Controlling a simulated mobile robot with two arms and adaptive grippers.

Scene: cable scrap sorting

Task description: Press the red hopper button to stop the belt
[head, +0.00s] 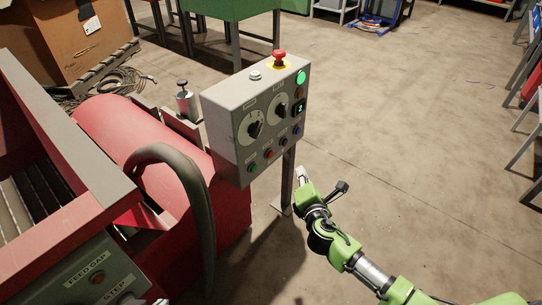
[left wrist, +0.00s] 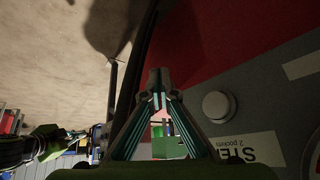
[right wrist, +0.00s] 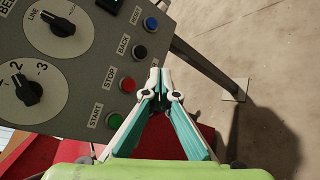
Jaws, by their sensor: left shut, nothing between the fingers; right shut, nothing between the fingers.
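A grey control box (head: 228,112) stands on a post beside the red machine. Its front bears a red STOP button (right wrist: 127,84), green START (right wrist: 117,117), black BACK (right wrist: 139,52) and blue RESET (right wrist: 150,24) buttons. The red button also shows in the head view (head: 269,154). A red mushroom button (head: 279,57) sits on the box top. My right gripper (right wrist: 159,75) is shut and empty, in front of the box's lower right side; I see no contact.
A thick dark hose (head: 205,205) arches beside the red machine (head: 110,125). Two dial knobs sit on the box. Floor (head: 400,130) right of the box is clear.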

